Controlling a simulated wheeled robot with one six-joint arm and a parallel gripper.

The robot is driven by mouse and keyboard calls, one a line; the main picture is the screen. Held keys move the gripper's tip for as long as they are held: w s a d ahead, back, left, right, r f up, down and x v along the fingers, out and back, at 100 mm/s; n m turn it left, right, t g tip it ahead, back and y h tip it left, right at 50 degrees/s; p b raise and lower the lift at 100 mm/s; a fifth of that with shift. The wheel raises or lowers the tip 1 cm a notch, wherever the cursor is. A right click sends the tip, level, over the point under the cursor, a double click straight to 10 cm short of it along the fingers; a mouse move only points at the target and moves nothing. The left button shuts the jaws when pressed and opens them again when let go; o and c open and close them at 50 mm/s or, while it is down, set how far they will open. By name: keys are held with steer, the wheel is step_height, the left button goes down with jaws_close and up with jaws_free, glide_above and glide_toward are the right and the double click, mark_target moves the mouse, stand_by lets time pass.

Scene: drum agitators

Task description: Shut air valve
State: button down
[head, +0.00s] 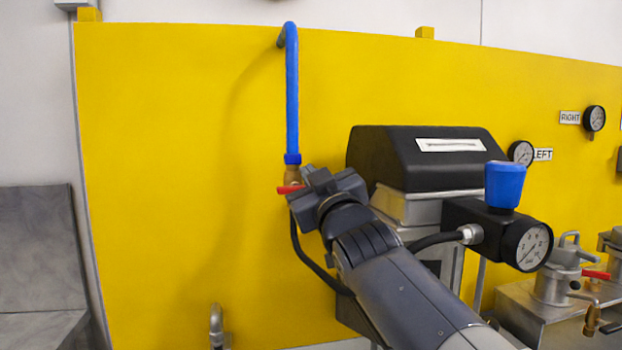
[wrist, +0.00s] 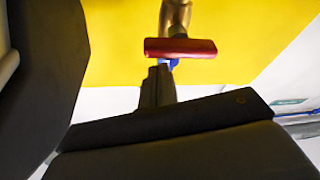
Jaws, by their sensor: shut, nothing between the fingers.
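The air valve is a brass fitting (head: 292,174) below the blue pipe (head: 292,95) on the yellow panel. Its red handle (head: 289,189) sticks out to the left, roughly level, in the head view. My gripper (head: 309,172) is at the valve's right side and hides part of it. In the wrist view the red handle (wrist: 180,48) lies crosswise below the brass body (wrist: 176,14). My shut gripper's fingers (wrist: 158,80) are empty, with their tips close to the handle; I cannot tell whether they touch it.
A black-topped box (head: 420,155) stands right of the valve. A regulator with a blue knob (head: 505,185) and gauge (head: 528,246) is at its front right. A black hose (head: 308,258) hangs below the valve. The yellow panel (head: 180,170) is clear to the left.

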steer(key=s+d+b, duration=0.2)
steer(key=s, duration=0.7)
steer(key=shift+s+f+b, duration=0.25)
steer(key=shift+f+b, duration=0.05)
steer(key=shift+b, duration=0.1)
steer(key=shift+d, duration=0.1)
steer(key=w+a, duration=0.2)
steer(key=w, duration=0.7)
steer(key=shift+w+f+p, duration=0.15)
steer(key=shift+f+p, duration=0.25)
steer(key=shift+f, duration=0.05)
steer(key=shift+a, duration=0.1)
steer(key=shift+r, duration=0.1)
